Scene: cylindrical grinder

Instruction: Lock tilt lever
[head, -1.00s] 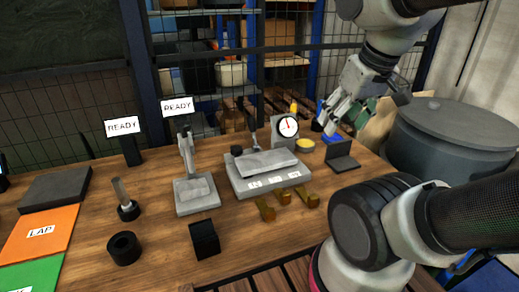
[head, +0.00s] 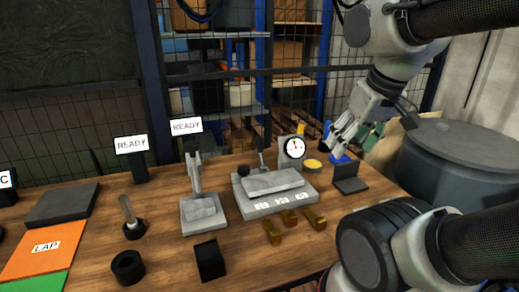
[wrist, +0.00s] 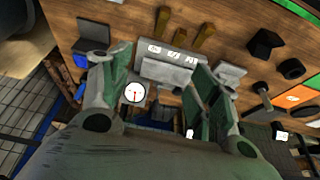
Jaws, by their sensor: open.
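A grey sine-plate-like fixture (head: 283,203) with a tilted grey block (head: 272,182) stands mid-bench in the head view. A dark round knob (head: 243,170) sits at its left end. A thin upright lever (head: 262,160) stands just behind it; I cannot tell for sure which of these is the tilt lever. A white dial gauge (head: 294,148) is at its back right. My gripper (head: 338,137) is open and empty above the bench, to the right of the gauge. In the wrist view my gripper (wrist: 160,62) has green-padded fingers spread, with the fixture (wrist: 164,70) beyond them.
Several brass pieces (head: 288,218) lie in front of the fixture. A dark stand (head: 349,179) is to its right, a grey press-like stand (head: 203,212) to its left. A large grey drum (head: 455,160) stands beside the bench. A wire mesh fence rises behind.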

